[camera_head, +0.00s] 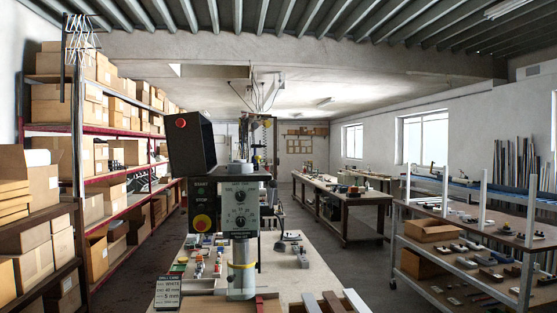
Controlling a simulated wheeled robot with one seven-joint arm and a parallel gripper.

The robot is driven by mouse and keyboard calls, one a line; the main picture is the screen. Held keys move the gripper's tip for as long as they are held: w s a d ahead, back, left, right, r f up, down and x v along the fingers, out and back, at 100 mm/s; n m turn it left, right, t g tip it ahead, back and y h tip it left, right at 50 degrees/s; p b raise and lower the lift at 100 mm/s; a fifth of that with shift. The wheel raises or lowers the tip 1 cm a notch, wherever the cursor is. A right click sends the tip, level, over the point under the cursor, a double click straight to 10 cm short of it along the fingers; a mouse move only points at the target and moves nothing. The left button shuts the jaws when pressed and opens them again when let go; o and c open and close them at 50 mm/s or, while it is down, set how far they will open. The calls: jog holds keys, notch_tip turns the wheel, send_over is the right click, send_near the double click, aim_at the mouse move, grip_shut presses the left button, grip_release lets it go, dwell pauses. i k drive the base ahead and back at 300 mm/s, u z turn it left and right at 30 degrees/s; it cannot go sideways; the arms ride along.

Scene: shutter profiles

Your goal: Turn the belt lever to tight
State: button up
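A drill-press-like machine stands in the middle foreground. Its grey front panel (240,210) carries two round dials, an upper dial (240,196) and a lower dial (240,222). The small print on the panel is too small to read with certainty. I cannot pick out a belt lever for sure, nor read a tight or loose setting. A dark box (190,145) with a red button sits at the machine's upper left. Below the panel is a grey cylinder (241,280) with a yellow band. My gripper is not in view.
A bench (300,262) with small parts stands around and behind the machine. Coloured profiles (330,303) lie at the bottom edge. Box shelves (100,180) line the left; a rack (450,262) stands right.

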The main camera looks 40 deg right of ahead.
aim_at(258, 158)
jog(key=z, duration=0.8)
jog(key=i, duration=1.4)
jog(key=u, duration=0.4)
